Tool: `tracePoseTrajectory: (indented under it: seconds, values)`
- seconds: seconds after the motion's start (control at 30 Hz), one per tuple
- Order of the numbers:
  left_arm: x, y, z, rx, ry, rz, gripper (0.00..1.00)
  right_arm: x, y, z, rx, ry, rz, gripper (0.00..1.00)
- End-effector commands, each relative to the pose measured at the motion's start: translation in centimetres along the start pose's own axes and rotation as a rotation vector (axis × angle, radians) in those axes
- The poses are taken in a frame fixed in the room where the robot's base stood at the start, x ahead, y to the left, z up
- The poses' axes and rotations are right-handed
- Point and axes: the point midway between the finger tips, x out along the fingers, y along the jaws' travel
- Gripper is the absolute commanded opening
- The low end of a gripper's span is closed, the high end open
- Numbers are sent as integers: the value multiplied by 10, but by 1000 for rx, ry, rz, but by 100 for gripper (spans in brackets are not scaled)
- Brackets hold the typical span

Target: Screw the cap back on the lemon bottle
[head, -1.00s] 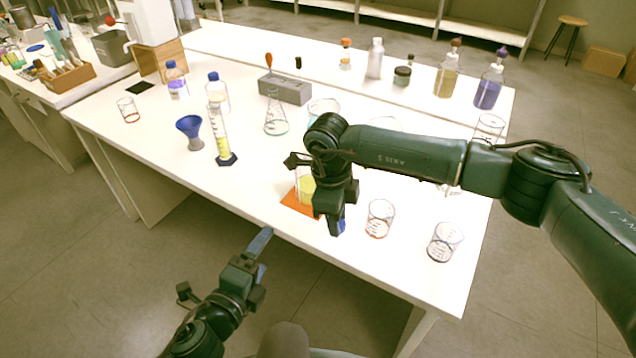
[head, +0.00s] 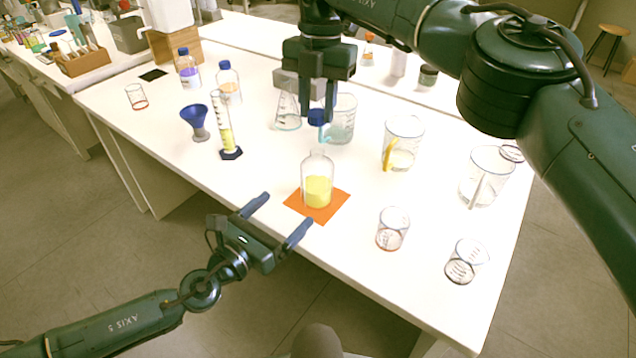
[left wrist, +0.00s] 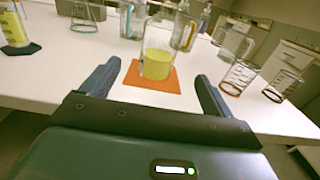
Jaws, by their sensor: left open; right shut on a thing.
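The lemon bottle (head: 317,190) is clear glass with yellow liquid and an open neck. It stands upright on an orange mat (head: 335,205) near the table's front edge. It also shows between my left fingers in the left wrist view (left wrist: 157,64). My right gripper (head: 319,110) points down above and behind the neck, shut on a blue cap (head: 317,117).
Beakers (head: 392,229) stand right of the mat, with larger ones (head: 403,143) behind. A graduated cylinder (head: 225,130) and blue funnel (head: 195,120) stand to the left. A conical flask (head: 288,110) is behind the bottle. The tabletop immediately around the mat is clear.

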Motion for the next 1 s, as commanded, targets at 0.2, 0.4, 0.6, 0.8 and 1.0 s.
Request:
tracePoseTrajectory:
  seconds: [0.2,0.4,0.6,0.8,1.0]
  values:
    - [11,0,1,-3,-3,1,87,0,0,0,-1,0,0,9]
    - [46,0,1,-4,-4,1,87,1,0,0,-2,0,0,9]
    - [84,-1,1,-4,-2,0,87,1,0,0,-2,0,0,9]
    - [110,0,0,-3,-1,0,87,1,0,0,-2,0,0,9]
    - [120,0,0,-4,0,0,87,1,0,0,-2,0,0,9]
